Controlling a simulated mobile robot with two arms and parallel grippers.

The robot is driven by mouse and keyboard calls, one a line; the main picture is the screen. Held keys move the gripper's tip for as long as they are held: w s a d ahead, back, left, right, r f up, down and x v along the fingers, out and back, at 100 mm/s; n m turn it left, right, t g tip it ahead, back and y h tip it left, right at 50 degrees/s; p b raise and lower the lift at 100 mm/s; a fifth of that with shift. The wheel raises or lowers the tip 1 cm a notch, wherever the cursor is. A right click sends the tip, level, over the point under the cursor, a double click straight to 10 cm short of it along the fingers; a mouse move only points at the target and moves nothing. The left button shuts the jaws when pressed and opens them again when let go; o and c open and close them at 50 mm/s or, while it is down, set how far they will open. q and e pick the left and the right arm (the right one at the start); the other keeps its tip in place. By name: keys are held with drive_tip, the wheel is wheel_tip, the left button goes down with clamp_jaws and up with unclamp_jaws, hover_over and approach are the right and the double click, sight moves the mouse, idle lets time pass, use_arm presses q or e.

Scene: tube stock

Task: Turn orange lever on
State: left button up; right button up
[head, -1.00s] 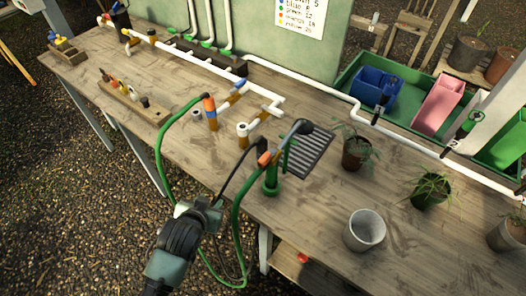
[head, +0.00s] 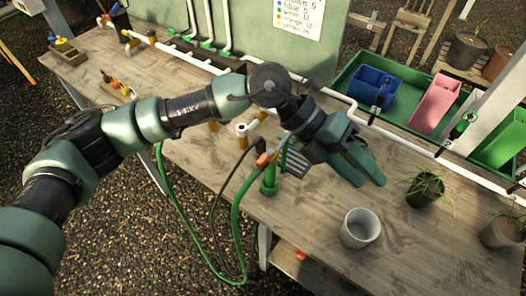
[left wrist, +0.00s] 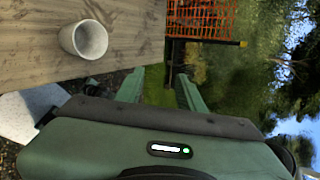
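I cannot single out an orange lever for sure. A small orange piece (head: 262,160) sits at the top of the green hose, beside a green stand (head: 269,183) on the bench. Whether it is a lever is too small to tell. My left arm reaches across the bench from the left. Its gripper (head: 371,183) is above the bench, right of the stand, with its fingers apart and nothing between them. In the left wrist view the fingers (left wrist: 160,73) are also spread and empty. The arm hides part of the pipework. My right gripper is not in view.
A grey pot (head: 361,228) and a grassy plant pot (head: 427,188) stand on the wooden bench (head: 310,232). A green tray (head: 400,118) with blue (head: 373,86) and pink (head: 437,100) bins is at the back. White pipe (head: 400,140) runs along the back edge.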

use_arm(q)
drive_tip(key=w+a+f+t+y, duration=0.35)
drive_tip(key=w+a+y, duration=0.25)
drive_tip(key=w+a, duration=0.3)
drive_tip(key=t+y, duration=0.2)
drive_tip(key=y, duration=0.2)
hover_over(263, 158)
drive_tip(key=shift+a+r+n+p, duration=0.1)
drive_tip(key=shift+n+p, duration=0.2)
drive_tip(key=shift+a+f, duration=0.1)
drive_tip(key=shift+f, duration=0.2)
wheel_tip(263, 158, down, 6)
drive_tip(key=p, duration=0.3)
drive_tip(key=shift+f, duration=0.55)
clamp_jaws()
